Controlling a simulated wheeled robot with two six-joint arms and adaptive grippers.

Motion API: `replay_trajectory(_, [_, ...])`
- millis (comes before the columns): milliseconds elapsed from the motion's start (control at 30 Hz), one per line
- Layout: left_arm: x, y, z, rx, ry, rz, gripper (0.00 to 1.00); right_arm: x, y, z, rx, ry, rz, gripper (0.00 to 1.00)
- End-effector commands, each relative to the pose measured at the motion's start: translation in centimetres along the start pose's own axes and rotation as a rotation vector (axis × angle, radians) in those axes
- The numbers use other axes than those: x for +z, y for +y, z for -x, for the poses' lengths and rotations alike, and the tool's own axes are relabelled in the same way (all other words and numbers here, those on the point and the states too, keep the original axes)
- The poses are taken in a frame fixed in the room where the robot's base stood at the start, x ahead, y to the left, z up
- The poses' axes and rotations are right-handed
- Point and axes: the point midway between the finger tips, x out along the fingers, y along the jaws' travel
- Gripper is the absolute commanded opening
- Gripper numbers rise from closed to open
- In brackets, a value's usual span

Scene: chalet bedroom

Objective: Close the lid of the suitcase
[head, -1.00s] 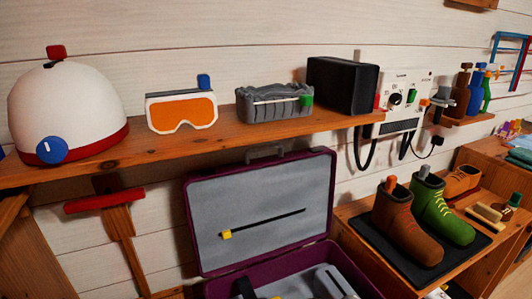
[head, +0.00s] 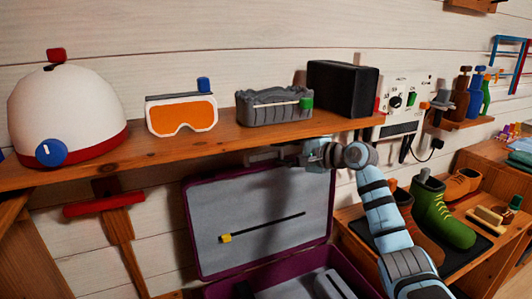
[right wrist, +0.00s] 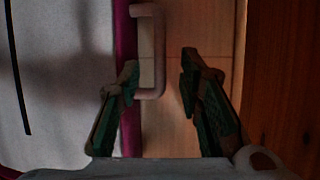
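The suitcase is maroon with a grey lining; its lid (head: 262,222) stands open, leaning up below the wall shelf. The open base (head: 335,258) lies in front of it at the bottom edge, partly cut off. My right gripper (head: 277,155) is at the lid's top edge, just under the shelf. In the right wrist view, my right gripper (right wrist: 159,68) is open, with a finger on either side of the lid's handle (right wrist: 160,45). The left finger overlaps the maroon lid rim (right wrist: 125,35); I cannot tell whether it touches. My left gripper is not in view.
The wooden shelf (head: 215,140) runs close above the lid, bearing a helmet (head: 70,105), orange goggles (head: 182,115), a grey container (head: 273,104) and a black box (head: 343,88). Boots (head: 443,218) stand on the bench at right, partly behind my right arm.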

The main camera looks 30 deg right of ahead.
Motion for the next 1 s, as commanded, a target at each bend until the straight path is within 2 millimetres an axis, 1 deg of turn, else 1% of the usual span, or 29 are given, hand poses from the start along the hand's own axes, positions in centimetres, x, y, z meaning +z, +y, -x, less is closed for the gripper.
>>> replay_trajectory(33, [0.0, 0.0, -0.1, 0.0, 0.0, 0.0, 0.0, 0.2, 0.0, -1.2, 0.0, -0.005, -0.003, 0.33])
replay_trajectory(133, [0.1, 0.1, -0.4, 0.0, 0.0, 0.0, 0.0, 0.2, 0.1, -3.5, 0.0, -0.004, -0.003, 0.33])
replay_trajectory(200, [0.1, 0.1, -0.6, 0.0, 0.0, 0.0, 0.0, 0.1, 0.1, -4.7, 0.0, -0.002, -0.002, 0.33])
replay_trajectory(300, [0.1, 0.1, -0.7, 0.0, -0.001, 0.0, 0.0, 0.1, 0.1, -5.9, 0.0, -0.001, 0.0, 0.33])
replay_trajectory(467, [0.1, 0.1, -0.8, 0.0, -0.001, 0.0, 0.0, 0.1, 0.1, -6.7, 0.001, -0.001, 0.002, 0.33])
replay_trajectory(700, [0.1, 0.1, -0.8, 0.0, -0.001, 0.0, 0.0, 0.1, 0.1, -6.8, 0.002, -0.001, 0.003, 0.33])
replay_trajectory(867, [0.1, 0.1, -0.8, 0.0, -0.001, 0.0, 0.0, 0.1, 0.1, -6.7, 0.002, 0.0, 0.003, 0.07])
replay_trajectory(900, [0.1, 0.1, -0.8, 0.0, -0.001, 0.0, 0.0, 0.1, 0.1, -6.7, 0.002, 0.0, 0.003, 0.01])
replay_trajectory(1000, [0.1, 0.1, -0.8, 0.0, -0.001, 0.0, 0.0, 0.1, 0.1, -6.7, 0.002, 0.0, 0.003, 0.0])
